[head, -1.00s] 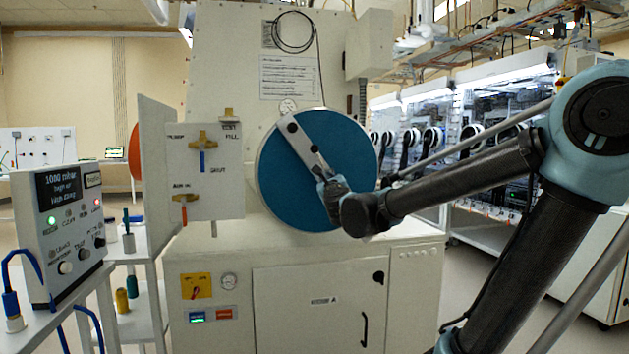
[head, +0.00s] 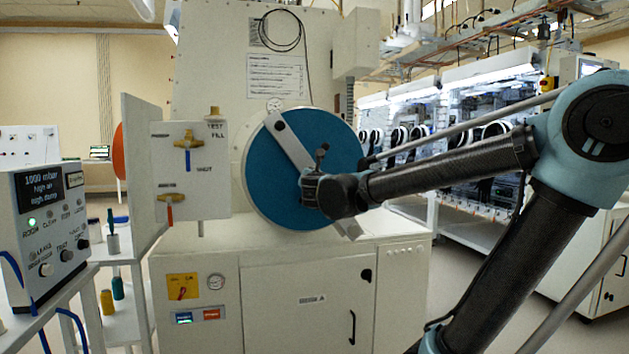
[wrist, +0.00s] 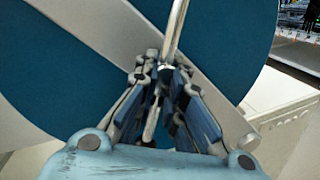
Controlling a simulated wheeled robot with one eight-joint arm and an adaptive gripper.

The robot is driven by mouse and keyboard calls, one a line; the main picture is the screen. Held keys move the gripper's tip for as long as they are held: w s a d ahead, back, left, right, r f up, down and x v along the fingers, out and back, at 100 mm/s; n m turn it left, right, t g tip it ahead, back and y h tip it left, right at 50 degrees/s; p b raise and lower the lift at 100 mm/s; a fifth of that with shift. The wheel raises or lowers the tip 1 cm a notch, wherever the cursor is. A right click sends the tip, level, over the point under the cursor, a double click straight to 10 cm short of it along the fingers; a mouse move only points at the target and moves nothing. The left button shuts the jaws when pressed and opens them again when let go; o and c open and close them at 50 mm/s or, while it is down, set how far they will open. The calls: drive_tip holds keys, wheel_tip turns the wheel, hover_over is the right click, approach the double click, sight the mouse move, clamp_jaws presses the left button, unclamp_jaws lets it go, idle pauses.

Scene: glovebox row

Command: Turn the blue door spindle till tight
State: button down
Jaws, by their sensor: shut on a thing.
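The round blue door (head: 335,140) is on the front of the white cabinet, with a pale grey bar (head: 291,140) slanting across it from upper left to lower right. My gripper (head: 313,182) is in front of the door's middle, at the bar. It is shut on a thin metal spindle handle (head: 321,158), whose dark end sticks up above the fingers. In the wrist view the bright rod (wrist: 175,30) rises from between the fingertips (wrist: 165,68), over the bar (wrist: 110,25). The spindle's hub is hidden behind my gripper and wrist.
A white side panel with valves (head: 188,150) stands left of the door. A control box (head: 45,225) reading 1000 mbar stands further left. Cabinet ledge (head: 380,232) lies below the door. More gloveboxes (head: 450,120) line the right.

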drive_tip(key=shift+r+m, duration=0.15)
drive_tip(key=shift+m, duration=0.35)
drive_tip(key=c, duration=1.7)
unclamp_jaws()
drive_tip(key=shift+o, duration=0.2)
drive_tip(key=s+d, duration=0.1)
drive_tip(key=s, duration=1)
drive_tip(key=shift+s, duration=0.35)
